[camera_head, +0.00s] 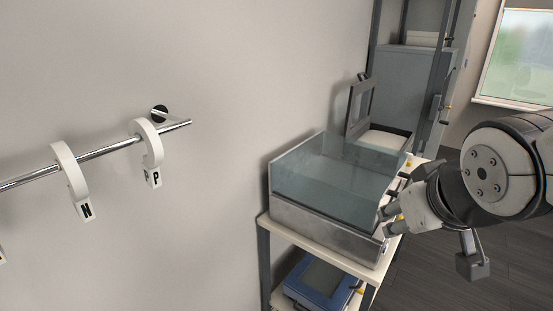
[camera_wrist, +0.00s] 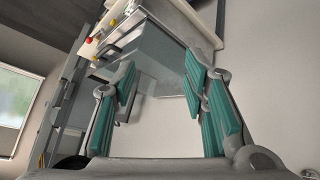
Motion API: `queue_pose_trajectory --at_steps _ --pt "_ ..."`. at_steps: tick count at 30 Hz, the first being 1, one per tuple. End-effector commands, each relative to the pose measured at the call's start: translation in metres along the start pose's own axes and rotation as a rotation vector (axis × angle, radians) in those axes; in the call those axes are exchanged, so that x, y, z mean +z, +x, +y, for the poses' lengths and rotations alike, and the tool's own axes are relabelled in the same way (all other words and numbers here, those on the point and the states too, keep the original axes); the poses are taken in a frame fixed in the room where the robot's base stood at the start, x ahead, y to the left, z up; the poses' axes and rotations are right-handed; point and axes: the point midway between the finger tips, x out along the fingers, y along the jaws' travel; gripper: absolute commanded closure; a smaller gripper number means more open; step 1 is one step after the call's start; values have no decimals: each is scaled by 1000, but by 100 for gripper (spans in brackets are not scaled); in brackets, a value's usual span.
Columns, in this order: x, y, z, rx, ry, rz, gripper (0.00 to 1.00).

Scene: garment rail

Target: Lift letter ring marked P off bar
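The white hook-shaped ring marked P (camera_head: 153,150) hangs on the chrome bar (camera_head: 110,147), near the bar's right end in the head view. A like ring marked N (camera_head: 72,180) hangs to its left on the same bar. My gripper (camera_head: 387,222) is at the right of the head view, in front of the glass-sided tank and well apart from the rings. In the wrist view my gripper (camera_wrist: 162,88) shows two teal-padded fingers spread wide with nothing between them. No ring shows in the wrist view.
A glass-sided tank (camera_head: 283,208) stands on a shelf cart right of the bar, with a blue device (camera_head: 318,283) below. A grey cabinet (camera_head: 412,75) and window (camera_head: 517,58) are behind. The space between bar and tank is clear.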

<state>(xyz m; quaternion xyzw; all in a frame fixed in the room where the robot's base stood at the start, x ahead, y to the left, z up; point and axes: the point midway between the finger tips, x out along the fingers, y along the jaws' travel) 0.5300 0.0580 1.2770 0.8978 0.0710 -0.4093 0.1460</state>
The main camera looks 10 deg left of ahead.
Motion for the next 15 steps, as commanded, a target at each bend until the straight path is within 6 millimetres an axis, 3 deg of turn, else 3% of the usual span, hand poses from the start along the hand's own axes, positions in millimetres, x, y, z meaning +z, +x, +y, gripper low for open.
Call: queue_pose_trajectory --at_steps 3,7,11,15 --pt "-34 38 -43 -72 -144 109 60" --pt "-63 67 -106 -197 -270 259 60" --pt "-82 77 -178 -364 -342 423 60" --pt "-93 64 -252 -564 -345 606 60"
